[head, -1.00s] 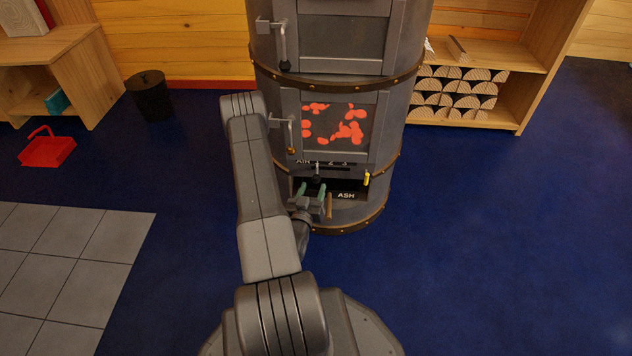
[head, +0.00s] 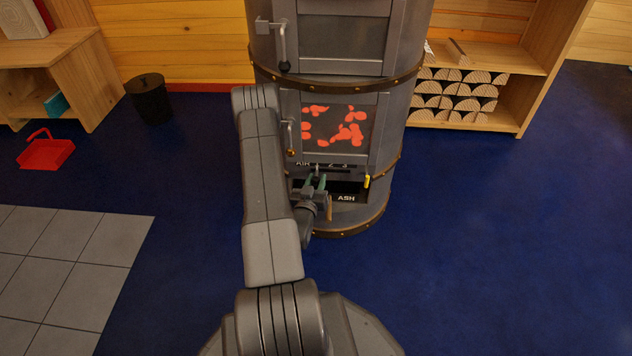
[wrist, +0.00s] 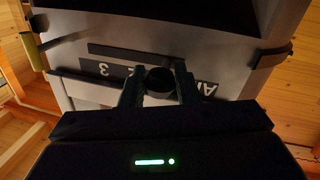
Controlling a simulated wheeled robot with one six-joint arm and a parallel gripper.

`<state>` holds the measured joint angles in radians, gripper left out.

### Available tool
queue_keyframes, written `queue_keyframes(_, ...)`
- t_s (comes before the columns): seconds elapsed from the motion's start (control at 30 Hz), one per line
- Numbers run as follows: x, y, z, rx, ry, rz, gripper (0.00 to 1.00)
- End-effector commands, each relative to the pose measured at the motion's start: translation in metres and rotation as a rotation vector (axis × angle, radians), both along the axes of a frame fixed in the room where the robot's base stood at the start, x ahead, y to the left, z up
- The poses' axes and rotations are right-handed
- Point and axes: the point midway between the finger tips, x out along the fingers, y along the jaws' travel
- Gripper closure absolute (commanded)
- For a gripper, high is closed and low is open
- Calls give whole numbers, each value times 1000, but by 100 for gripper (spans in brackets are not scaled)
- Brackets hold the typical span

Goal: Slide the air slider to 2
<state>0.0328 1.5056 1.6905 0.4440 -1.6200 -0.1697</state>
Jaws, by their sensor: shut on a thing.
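The air slider's dark round knob (wrist: 160,80) sits between my gripper's two fingers in the wrist view, which shows the stove upside down. My gripper (head: 315,181) is shut on the knob at the lower front of the grey stove. The scale strip (head: 330,164) above it reads AIR with 2 and 3 visible to the right. The knob appears near the left end of the scale, around 1. In the wrist view the 3 (wrist: 104,68) and part of the word AIR (wrist: 207,88) show on either side; the fingers and knob hide some of the marks between.
The ASH panel (head: 346,198) lies just below, with a yellow handle (head: 367,181) to the right. The glowing fire door (head: 338,127) is above. A firewood shelf (head: 520,95) stands right, and a black bin (head: 150,99) and red dustpan (head: 46,153) left. Blue floor at right is clear.

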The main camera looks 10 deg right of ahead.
Motion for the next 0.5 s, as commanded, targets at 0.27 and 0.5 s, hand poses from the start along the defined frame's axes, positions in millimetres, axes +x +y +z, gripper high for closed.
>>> queue_keyframes(0.27,-6,-22,-1,-1,0,-5,100)
queue_keyframes(0.5,-12,-43,0,-1,-1,-2,100)
